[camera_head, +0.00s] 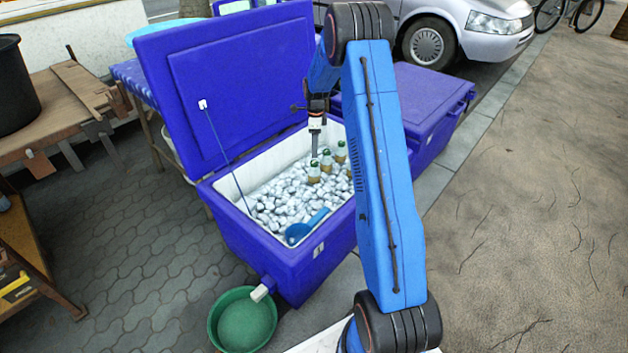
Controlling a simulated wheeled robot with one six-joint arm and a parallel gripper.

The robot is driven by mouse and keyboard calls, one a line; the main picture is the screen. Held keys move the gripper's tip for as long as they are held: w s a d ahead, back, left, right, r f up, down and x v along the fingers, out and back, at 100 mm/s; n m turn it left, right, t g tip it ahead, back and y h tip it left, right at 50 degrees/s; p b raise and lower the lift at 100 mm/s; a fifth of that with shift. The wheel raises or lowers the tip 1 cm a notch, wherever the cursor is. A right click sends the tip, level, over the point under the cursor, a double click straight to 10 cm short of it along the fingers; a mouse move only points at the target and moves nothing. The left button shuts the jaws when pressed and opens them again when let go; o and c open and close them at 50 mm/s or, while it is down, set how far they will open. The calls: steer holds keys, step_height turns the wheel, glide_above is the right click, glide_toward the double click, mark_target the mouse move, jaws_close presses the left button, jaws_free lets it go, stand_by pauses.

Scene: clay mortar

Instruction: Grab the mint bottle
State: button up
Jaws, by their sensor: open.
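Several small bottles stand in the ice of an open blue cooler (245,240), in a short row near its far right part. The nearest bottle (314,172) has a green cap, a pale upper part and a brownish lower part. A similar bottle (327,161) stands just behind it, and another bottle (341,152) stands further back right. I cannot tell which one is the mint bottle. My gripper (315,146) points down just above and behind the nearest bottle. It is open and holds nothing. My arm may hide more of the row.
A blue scoop (306,228) lies on the ice (275,205) at the near side. The raised lid (230,85) stands to the left. A closed blue cooler (425,95) is behind. A green basin (243,322) sits on the ground. Open pavement lies right.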

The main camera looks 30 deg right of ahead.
mark_target(315, 174)
step_height(315, 174, down, 11)
steer(key=shift+a+f, duration=0.2)
steer(key=shift+f, duration=2.4)
steer(key=c, duration=1.4)
